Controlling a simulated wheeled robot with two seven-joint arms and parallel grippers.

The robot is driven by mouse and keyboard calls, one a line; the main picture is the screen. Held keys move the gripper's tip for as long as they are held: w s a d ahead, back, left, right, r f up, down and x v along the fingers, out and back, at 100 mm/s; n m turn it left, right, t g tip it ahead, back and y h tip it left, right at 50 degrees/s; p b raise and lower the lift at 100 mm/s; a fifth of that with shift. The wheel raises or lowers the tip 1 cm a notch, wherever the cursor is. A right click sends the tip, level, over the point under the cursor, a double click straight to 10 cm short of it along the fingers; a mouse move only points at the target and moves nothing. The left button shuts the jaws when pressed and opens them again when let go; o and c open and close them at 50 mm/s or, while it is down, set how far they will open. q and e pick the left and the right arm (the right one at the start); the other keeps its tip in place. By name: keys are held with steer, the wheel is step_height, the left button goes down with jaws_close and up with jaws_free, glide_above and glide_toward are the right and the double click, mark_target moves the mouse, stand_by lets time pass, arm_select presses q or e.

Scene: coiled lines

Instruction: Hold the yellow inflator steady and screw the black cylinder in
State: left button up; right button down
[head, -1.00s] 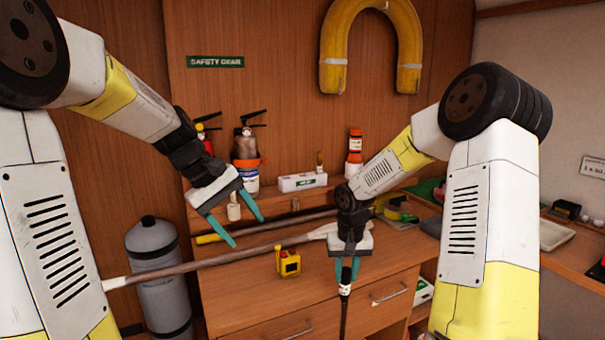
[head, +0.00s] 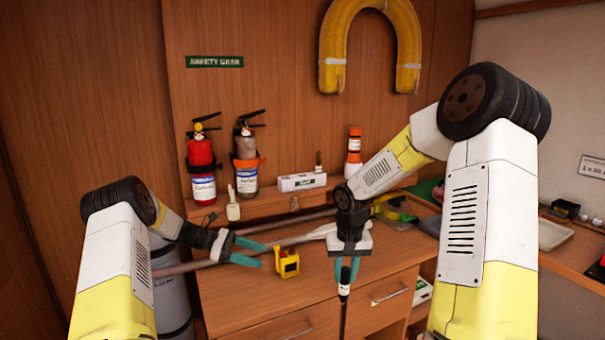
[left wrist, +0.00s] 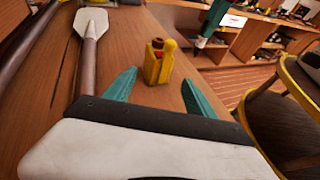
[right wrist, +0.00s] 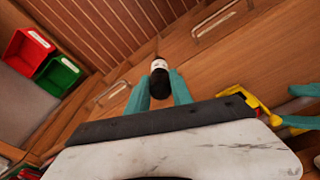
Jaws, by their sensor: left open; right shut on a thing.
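The yellow inflator (head: 287,263) stands upright on the wooden counter near its front edge; it also shows in the left wrist view (left wrist: 157,62). My left gripper (head: 264,253) is open and empty, low over the counter just left of the inflator. In the left wrist view the inflator is ahead of and between its teal fingertips (left wrist: 155,82), apart from them. My right gripper (head: 346,270) points down, shut on the black cylinder (head: 344,291), which has a white band. The cylinder is right of the inflator, in front of the drawers; its dark end shows in the right wrist view (right wrist: 160,82).
A paddle (head: 305,237) lies on the counter behind the inflator. A red extinguisher (head: 201,165) and a grey one (head: 246,165) stand on the back ledge beside a white box (head: 302,182). Drawers with handles (head: 389,293) are below. A grey tank (head: 170,290) stands at left.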

mark_target(285, 264)
arm_select(q)
steer(key=shift+w+f+n, duration=0.25)
steer(key=shift+f+n, duration=0.05)
steer(key=shift+f, duration=0.35)
steer(key=shift+d+f, duration=0.1)
steer(key=shift+d, duration=0.1)
steer(key=shift+x, duration=4.7)
steer(key=shift+c, duration=0.4)
steer(key=c, duration=1.2)
steer(key=shift+o, duration=0.2)
arm_select(e)
steer(key=shift+w, duration=0.1)
